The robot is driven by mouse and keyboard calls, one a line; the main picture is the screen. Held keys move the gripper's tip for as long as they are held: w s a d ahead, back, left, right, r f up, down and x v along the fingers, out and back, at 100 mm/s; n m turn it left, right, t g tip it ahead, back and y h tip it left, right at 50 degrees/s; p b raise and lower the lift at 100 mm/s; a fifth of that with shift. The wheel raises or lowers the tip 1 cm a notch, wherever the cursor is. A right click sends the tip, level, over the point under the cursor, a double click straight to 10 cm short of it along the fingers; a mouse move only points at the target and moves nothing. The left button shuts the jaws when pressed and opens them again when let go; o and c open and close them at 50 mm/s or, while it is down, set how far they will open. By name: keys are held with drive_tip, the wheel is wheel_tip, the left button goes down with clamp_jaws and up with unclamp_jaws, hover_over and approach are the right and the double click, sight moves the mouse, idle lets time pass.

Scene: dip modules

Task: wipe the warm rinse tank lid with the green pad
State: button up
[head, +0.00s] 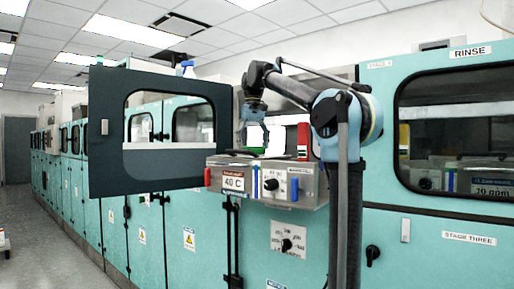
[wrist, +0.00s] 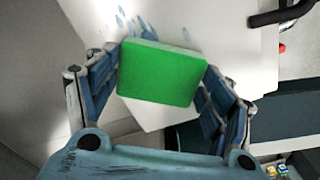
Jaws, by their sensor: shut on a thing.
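My gripper (wrist: 160,68) is shut on the green pad (wrist: 160,75), which lies flat between the blue fingers in the wrist view. Beneath the pad is a pale flat surface (wrist: 230,28), apparently the lid, with several blue smears at its upper left. I cannot tell whether the pad touches it. In the head view my gripper (head: 252,125) points down above the metal tank unit (head: 313,188) marked 40 C. The pad is small there, and the lid's top is seen almost edge-on.
A dark-framed door (head: 110,170) stands open left of the tank. A red block (head: 303,140) is behind it on the right. A windowed RINSE cabinet (head: 440,225) fills the right side. A black handle (wrist: 282,14) shows at the upper right in the wrist view.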

drive_tip(key=shift+w+a, duration=1.1)
drive_tip(key=shift+a, duration=0.25)
drive_tip(key=shift+s+d, duration=0.55)
drive_tip(key=shift+d, duration=0.2)
drive_tip(key=shift+s+d, duration=0.55)
drive_tip(key=shift+d, duration=0.15)
drive_tip(key=shift+s+d+f, duration=0.1)
drive_tip(key=shift+s+d, duration=1.05)
drive_tip(key=shift+d, duration=0.3)
drive_tip(key=shift+s+d, duration=1.05)
drive_tip(key=shift+d, duration=0.35)
drive_tip(key=shift+s+d, duration=1.05)
drive_tip(key=shift+d, duration=0.3)
drive_tip(key=shift+w+a, duration=0.1)
drive_tip(key=shift+a, duration=0.05)
drive_tip(key=shift+w+a, duration=1.05)
drive_tip(key=shift+a, duration=0.35)
drive_tip(key=shift+w+a, duration=1.1)
drive_tip(key=shift+a, duration=0.25)
drive_tip(key=shift+w+a, duration=1.05)
drive_tip(key=shift+a, duration=0.35)
drive_tip(key=shift+w+a+f, duration=0.1)
drive_tip(key=shift+w+a, duration=0.95)
drive_tip(key=shift+a, duration=0.3)
